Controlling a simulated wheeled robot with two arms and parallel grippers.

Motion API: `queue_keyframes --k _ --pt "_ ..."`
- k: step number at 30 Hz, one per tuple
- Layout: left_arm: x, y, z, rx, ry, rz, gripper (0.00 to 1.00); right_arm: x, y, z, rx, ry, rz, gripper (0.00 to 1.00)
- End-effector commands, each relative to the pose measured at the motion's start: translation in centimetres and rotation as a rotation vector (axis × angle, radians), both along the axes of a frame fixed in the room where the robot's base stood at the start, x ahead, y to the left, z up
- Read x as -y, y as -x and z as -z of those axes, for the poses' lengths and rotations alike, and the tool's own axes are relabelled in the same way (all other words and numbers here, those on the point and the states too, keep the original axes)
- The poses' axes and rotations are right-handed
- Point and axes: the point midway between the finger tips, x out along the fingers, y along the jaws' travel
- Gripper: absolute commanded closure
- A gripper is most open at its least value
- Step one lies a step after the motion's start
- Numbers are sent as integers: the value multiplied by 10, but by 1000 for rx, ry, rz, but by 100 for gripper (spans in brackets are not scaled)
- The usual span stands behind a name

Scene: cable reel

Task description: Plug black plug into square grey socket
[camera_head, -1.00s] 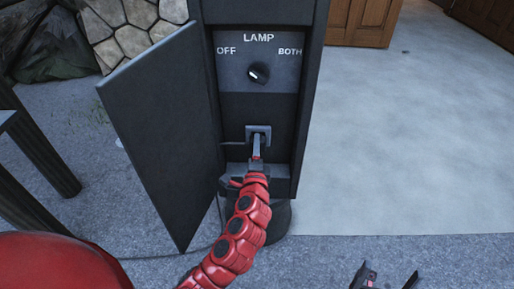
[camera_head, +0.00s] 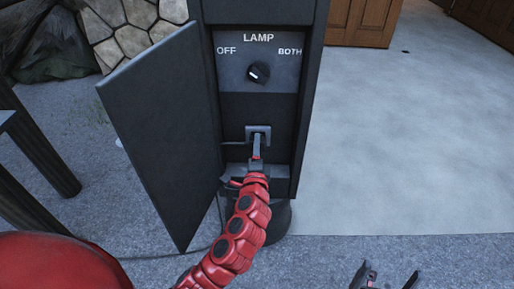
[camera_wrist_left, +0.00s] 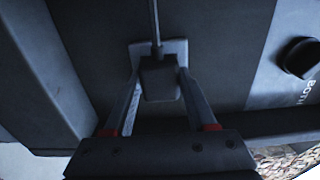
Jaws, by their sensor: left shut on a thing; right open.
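The square grey socket (camera_head: 266,129) is in the recess of the dark post, below the LAMP panel. It also shows in the left wrist view as a light plate (camera_wrist_left: 178,46) behind the plug. The black plug (camera_wrist_left: 160,80) lies between the fingers of my left gripper (camera_wrist_left: 161,72), against or just in front of the socket plate. I cannot tell how deep it sits. A thin cable (camera_wrist_left: 155,20) runs from the plug. In the head view, my left gripper (camera_head: 257,146) is shut on the plug and hides most of it. My right gripper (camera_head: 388,272) is open and empty at the bottom right.
An open dark door panel (camera_head: 160,130) stands left of the recess. A LAMP rotary knob (camera_head: 258,73) is above the socket. A dark frame (camera_head: 35,150) stands at the far left. The floor (camera_head: 400,150) to the right is clear.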

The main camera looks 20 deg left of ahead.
Motion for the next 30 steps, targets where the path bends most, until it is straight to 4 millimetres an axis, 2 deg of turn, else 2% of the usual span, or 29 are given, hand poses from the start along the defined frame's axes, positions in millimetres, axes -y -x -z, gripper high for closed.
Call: queue_keyframes --k 25,26,30 --pt "-2 -10 -1 2 -1 1 92 0 0 -1 0 0 0 3" --pt "-2 -10 -1 2 -1 1 41 0 0 -1 0 0 0 3" --pt "-2 -10 0 1 0 1 16 0 0 -1 0 0 0 3"
